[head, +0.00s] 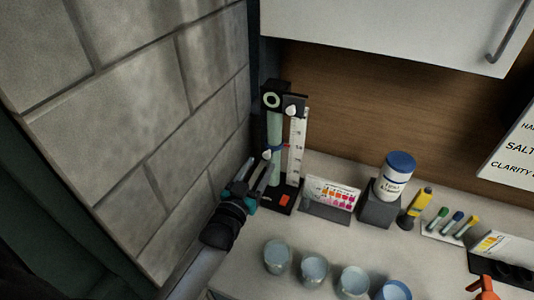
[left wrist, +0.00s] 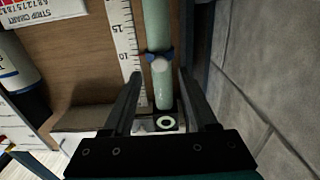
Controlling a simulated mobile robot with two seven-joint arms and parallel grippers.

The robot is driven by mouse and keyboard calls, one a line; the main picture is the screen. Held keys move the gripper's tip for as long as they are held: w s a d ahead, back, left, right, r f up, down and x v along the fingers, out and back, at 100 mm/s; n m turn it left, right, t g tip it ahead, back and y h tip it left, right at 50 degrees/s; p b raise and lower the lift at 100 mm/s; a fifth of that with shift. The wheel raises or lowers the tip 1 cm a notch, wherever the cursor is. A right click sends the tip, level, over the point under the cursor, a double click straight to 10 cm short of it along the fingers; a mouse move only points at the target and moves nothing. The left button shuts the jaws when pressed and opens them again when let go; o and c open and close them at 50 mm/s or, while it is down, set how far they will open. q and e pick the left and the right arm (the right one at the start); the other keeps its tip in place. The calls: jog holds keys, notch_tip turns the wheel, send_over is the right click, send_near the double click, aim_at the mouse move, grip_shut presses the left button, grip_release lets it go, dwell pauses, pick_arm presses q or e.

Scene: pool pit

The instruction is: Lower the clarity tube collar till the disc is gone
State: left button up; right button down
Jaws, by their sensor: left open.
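The clarity tube (head: 274,130) is a pale green upright tube on a black stand, and also shows in the left wrist view (left wrist: 156,25). Its blue collar (left wrist: 160,54) sits around it with a pale knob. The black-and-white ring disc (head: 271,100) shows at the stand's top, and in the left wrist view (left wrist: 167,123), which looks upside down. A white scale (head: 297,150) stands beside the tube. My left gripper (head: 265,165) is open and empty at the collar; its fingers (left wrist: 160,78) lie either side of the tube in the wrist picture. I cannot tell if they touch. My right gripper is not seen.
A grey block wall (head: 170,100) is close on the left. A colour strip chart (head: 330,193), a blue-lidded bottle (head: 394,178) on a grey block, and several cups (head: 312,268) stand to the right and front. A white cabinet (head: 400,30) hangs above.

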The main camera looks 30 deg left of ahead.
aim_at(266, 157)
pick_arm(q)
jog(key=shift+w+a, duration=0.15)
jog(key=shift+w, duration=2.75)
grip_shut()
